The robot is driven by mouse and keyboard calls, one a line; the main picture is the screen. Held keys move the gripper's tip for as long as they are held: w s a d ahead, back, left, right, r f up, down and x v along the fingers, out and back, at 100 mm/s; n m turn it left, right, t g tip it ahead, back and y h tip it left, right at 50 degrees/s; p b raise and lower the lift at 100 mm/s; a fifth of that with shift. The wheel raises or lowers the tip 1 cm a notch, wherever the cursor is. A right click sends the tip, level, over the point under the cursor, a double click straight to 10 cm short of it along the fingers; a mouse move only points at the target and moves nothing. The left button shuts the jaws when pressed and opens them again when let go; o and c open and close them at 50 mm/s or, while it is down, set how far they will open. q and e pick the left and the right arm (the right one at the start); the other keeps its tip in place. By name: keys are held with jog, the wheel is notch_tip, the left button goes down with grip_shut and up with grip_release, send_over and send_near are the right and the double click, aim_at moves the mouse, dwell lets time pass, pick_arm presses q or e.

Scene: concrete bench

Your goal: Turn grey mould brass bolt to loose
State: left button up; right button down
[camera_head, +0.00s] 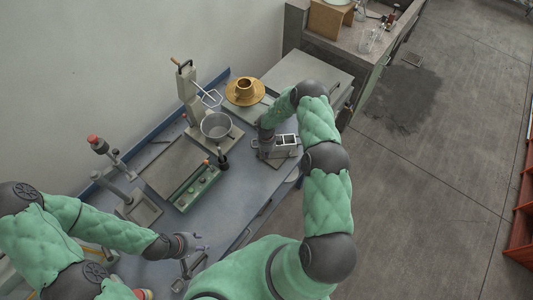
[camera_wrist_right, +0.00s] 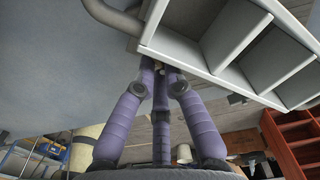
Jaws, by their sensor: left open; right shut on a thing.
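The grey mould (camera_head: 288,141), an open box with square compartments, stands toward the right of the bench. In the right wrist view its grey walls (camera_wrist_right: 206,62) fill the upper right, with a curved bar (camera_wrist_right: 112,15) at its left end. My right gripper (camera_wrist_right: 163,64) has its purple fingers closed together against the mould's near side wall, on something small. The brass bolt is not visible; the fingertips cover that spot. In the head view my right gripper (camera_head: 266,136) is beside the mould's left end, partly hidden. My left gripper (camera_head: 192,243) is open and empty near the bench's front edge.
A pot (camera_head: 216,125), a brass cup on a round dish (camera_head: 245,94), a green tray (camera_head: 197,188) and a flat plate (camera_head: 172,166) stand left of the mould. A red-topped stand (camera_head: 122,172) is farther left. Bare bench (camera_head: 240,190) lies in front.

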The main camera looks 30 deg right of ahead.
jog(key=n, duration=0.6)
jog(key=shift+d, duration=0.1)
jog(key=shift+n, duration=0.3)
dwell(0.3)
jog(key=c, duration=1.6)
grip_release()
